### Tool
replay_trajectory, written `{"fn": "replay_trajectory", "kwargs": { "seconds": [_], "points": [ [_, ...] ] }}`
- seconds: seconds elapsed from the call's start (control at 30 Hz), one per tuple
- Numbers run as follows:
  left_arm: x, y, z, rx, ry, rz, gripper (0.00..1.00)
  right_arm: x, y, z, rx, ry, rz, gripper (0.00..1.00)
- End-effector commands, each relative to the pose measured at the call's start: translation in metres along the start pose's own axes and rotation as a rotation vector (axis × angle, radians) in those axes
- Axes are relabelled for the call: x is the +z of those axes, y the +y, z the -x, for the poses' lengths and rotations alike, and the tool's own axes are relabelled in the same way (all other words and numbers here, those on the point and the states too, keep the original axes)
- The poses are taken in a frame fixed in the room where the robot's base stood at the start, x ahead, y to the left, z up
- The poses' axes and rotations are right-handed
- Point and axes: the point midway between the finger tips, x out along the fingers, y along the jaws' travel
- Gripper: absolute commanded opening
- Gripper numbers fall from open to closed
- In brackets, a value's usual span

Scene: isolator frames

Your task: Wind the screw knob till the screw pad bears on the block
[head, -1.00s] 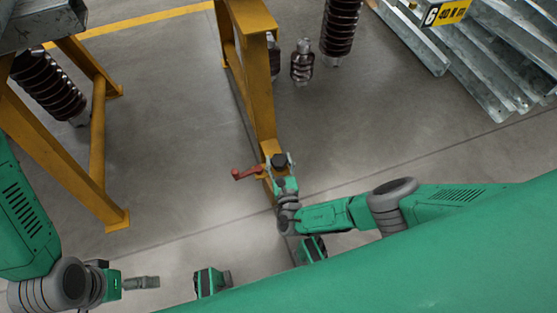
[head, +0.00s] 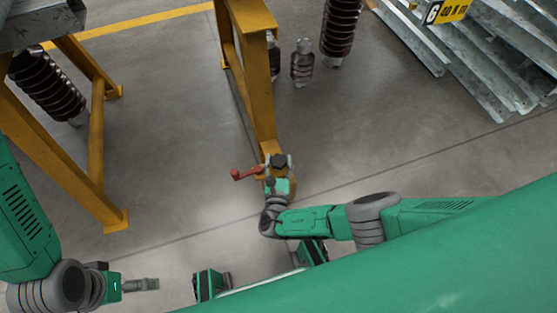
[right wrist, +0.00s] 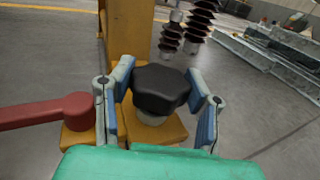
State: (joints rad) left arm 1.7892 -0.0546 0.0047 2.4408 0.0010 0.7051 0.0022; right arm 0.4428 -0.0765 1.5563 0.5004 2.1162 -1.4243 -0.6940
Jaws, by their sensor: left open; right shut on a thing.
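The black lobed screw knob (head: 279,161) sits at the near end of a yellow beam; it fills the middle of the right wrist view (right wrist: 160,88), with a pale collar under it. My right gripper (right wrist: 161,96) is shut on the knob, with one finger on each side; it also shows in the head view (head: 278,165). My left gripper (head: 150,284) is open and empty at the lower left, well away from the knob. I cannot make out the screw pad or the block; the knob, gripper and yellow parts may hide them.
A red crank handle (head: 244,174) sticks out left, close to the knob. A yellow beam (head: 250,75) runs away behind it. A yellow frame (head: 97,150) stands left. The floor between the frames is clear.

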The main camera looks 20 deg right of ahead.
Motion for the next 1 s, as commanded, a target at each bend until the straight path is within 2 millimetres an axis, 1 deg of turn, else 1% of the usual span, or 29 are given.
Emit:
{"fn": "replay_trajectory", "kwargs": {
  "seconds": [0.03, 0.07, 0.1, 0.37, 0.47, 0.57, 0.8, 0.9, 1.0],
  "points": [
    [0.0, 0.0, 0.0, 0.0, 0.0, 0.0, 1.0, -0.003, -0.002, 0.002, -0.001, 0.005, 0.003, 0.54],
    [0.0, 0.0, 0.0, 0.0, 0.0, 0.0, 1.0, -0.003, -0.001, 0.002, -0.001, 0.005, 0.002, 0.64],
    [0.0, 0.0, 0.0, 0.0, 0.0, 0.0, 1.0, -0.002, -0.001, 0.002, 0.0, 0.005, 0.002, 0.66],
    [0.0, 0.0, 0.0, 0.0, 0.0, 0.0, 1.0, -0.001, 0.0, 0.001, 0.001, 0.002, 0.0, 0.66],
    [0.001, 0.0, 0.001, 0.0, 0.002, 0.0, 1.0, -0.002, 0.0, 0.006, 0.002, 0.003, 0.0, 0.66],
    [0.001, 0.0, 0.001, 0.0, 0.002, 0.0, 1.0, -0.002, -0.001, 0.019, 0.003, 0.005, -0.001, 0.66],
    [0.001, 0.0, 0.001, 0.0, 0.002, 0.0, 1.0, -0.003, -0.001, 0.059, 0.001, 0.006, 0.001, 0.66],
    [0.001, 0.0, 0.001, 0.0, 0.002, 0.0, 1.0, -0.003, -0.001, 0.07, 0.001, 0.004, 0.001, 0.66],
    [0.001, 0.0, 0.001, 0.0, 0.002, 0.0, 1.0, -0.003, -0.001, 0.075, 0.0, 0.004, 0.002, 0.66]
  ]
}}
